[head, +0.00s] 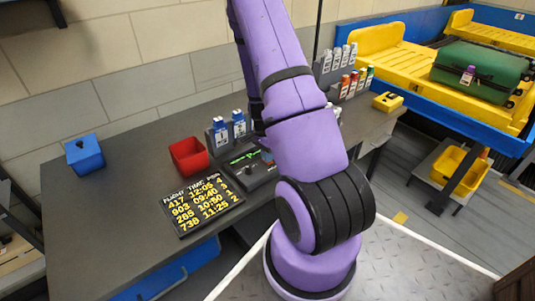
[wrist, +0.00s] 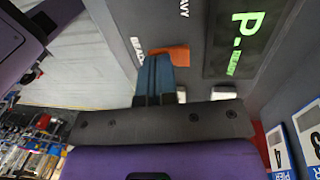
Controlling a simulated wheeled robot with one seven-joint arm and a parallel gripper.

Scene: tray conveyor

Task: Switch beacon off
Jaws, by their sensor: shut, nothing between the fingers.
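A dark control panel (head: 262,178) with a green-lit display (head: 243,157) lies on the grey desk, partly behind my purple arm. In the wrist view a label that starts "BEAC" (wrist: 137,50) is on the panel, with an orange switch-like part (wrist: 181,54) beside it. My gripper (wrist: 155,62) is shut and empty, its blue fingertips over or against the orange part. I cannot tell whether they touch, and the fingers hide some of it. The switch position is unclear. The display (wrist: 246,38) shows a green "P-" and small green text. No beacon lamp is clearly visible.
A blue box (head: 85,155) sits at the left. A yellow conveyor (head: 405,65) with a green suitcase (head: 478,72) is at the right.

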